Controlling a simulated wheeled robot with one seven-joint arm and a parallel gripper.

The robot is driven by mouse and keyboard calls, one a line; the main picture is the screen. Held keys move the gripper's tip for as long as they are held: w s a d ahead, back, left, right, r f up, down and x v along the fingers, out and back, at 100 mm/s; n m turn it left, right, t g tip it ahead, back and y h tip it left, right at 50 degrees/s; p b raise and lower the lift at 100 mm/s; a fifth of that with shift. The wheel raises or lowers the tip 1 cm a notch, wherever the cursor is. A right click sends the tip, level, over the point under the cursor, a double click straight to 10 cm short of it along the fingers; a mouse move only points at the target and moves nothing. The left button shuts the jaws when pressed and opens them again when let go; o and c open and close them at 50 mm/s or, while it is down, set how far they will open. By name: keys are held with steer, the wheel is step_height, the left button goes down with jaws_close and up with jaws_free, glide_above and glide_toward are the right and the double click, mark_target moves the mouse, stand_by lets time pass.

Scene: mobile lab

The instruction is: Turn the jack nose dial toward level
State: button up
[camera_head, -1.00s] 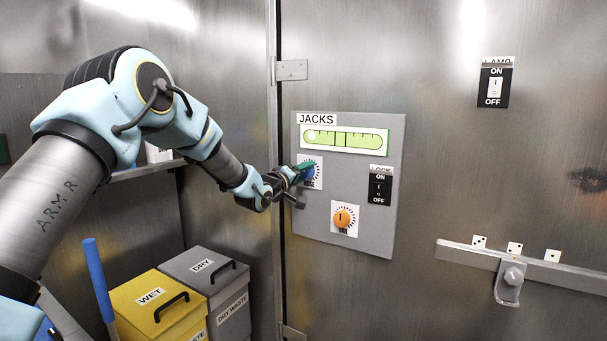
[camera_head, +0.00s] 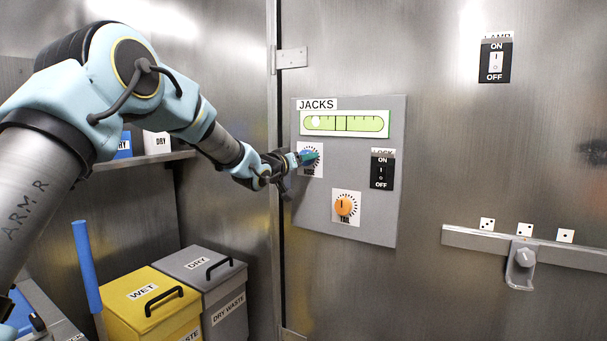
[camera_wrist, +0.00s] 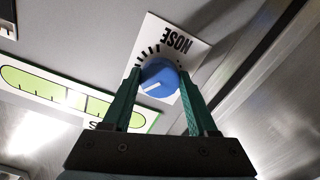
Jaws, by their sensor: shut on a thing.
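The blue nose dial (camera_wrist: 158,82) is on a white plate marked NOSE (camera_wrist: 176,42) in the wrist view. My gripper (camera_wrist: 160,78) is shut on the dial, one green finger on each side. In the head view the fingers partly cover the dial (camera_head: 308,157). The dial's white pointer line shows between the fingers in the wrist view. The green level vial (camera_head: 344,124) is above the dial on the grey JACKS panel (camera_head: 300,215). Its pale bubble (camera_head: 316,122) sits near the left end, away from the two middle marks.
An orange tail dial (camera_head: 344,206) is below right of the nose dial. A black lock switch (camera_head: 382,170) is to the right. A lamp switch (camera_head: 495,62) and a latch bar (camera_head: 470,238) are farther right. Yellow (camera_head: 150,315) and grey (camera_head: 228,300) waste bins stand below my arm.

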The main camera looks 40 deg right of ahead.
steer(key=m+b, duration=0.9)
steer(key=m, duration=0.3)
steer(key=shift+m+b, duration=0.3)
steer(key=shift+b, duration=0.1)
stand_by(0.3)
steer(key=o, duration=1.4)
steer(key=shift+a, duration=0.1)
steer(key=b+v, duration=0.2)
steer(key=v, duration=0.8)
steer(key=shift+a, duration=0.35)
